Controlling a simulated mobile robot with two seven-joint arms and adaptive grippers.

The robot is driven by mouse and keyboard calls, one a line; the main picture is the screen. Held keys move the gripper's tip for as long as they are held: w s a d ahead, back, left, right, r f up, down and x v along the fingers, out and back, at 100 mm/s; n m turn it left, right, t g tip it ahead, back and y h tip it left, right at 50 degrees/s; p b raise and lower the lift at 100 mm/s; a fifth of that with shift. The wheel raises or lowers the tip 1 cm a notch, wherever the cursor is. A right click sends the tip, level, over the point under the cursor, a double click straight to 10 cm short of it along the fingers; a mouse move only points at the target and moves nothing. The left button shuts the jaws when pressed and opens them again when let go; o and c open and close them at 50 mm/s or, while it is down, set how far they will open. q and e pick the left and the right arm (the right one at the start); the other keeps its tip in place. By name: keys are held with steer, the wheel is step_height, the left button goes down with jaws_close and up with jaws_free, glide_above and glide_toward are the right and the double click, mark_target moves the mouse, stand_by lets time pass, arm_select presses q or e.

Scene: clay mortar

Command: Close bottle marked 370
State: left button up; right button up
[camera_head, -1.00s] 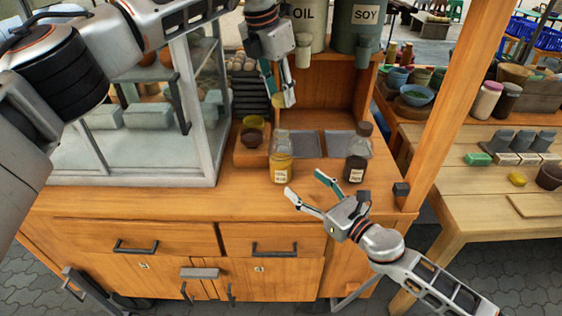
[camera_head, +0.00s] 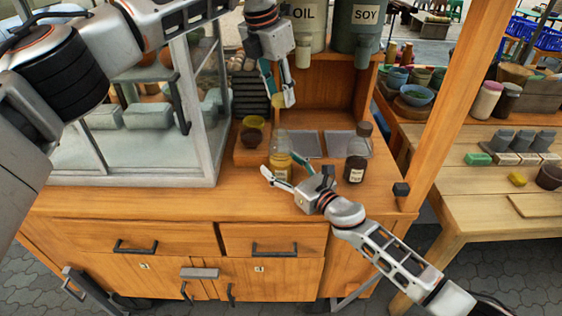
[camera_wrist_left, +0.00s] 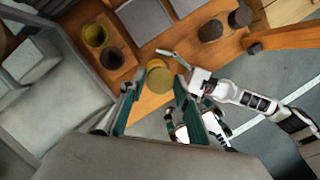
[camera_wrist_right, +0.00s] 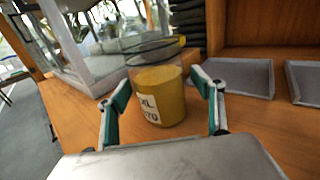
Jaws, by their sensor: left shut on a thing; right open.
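The bottle (camera_head: 281,148) is clear glass with yellow oil in its lower part and stands upright on the wooden counter, with no cap on its rim. In the right wrist view the bottle (camera_wrist_right: 161,90) shows a white label, partly readable, ending in "70". My right gripper (camera_head: 281,166) is open, with one finger on each side of the bottle; contact is not clear. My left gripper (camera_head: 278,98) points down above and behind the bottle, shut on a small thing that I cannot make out. In the left wrist view a yellow round shape (camera_wrist_left: 158,80) shows between its fingers.
A dark bottle (camera_head: 356,163) with a brown cap stands to the right. Two grey trays (camera_head: 308,145) lie behind. OIL and SOY containers (camera_head: 361,28) stand above.

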steer(key=c, duration=1.7)
arm_select(q)
steer(key=shift+f, duration=2.5)
steer(key=shift+f, duration=0.1)
steer(key=shift+f, duration=0.8)
steer(key=shift+f, duration=0.55)
arm_select(e)
jaws_close()
arm_select(q)
steer(key=m, duration=0.3)
steer(key=m+g+h, duration=0.1)
steer(key=m, duration=0.2)
steer(key=shift+w+g, duration=0.1)
steer(key=shift+g, duration=0.2)
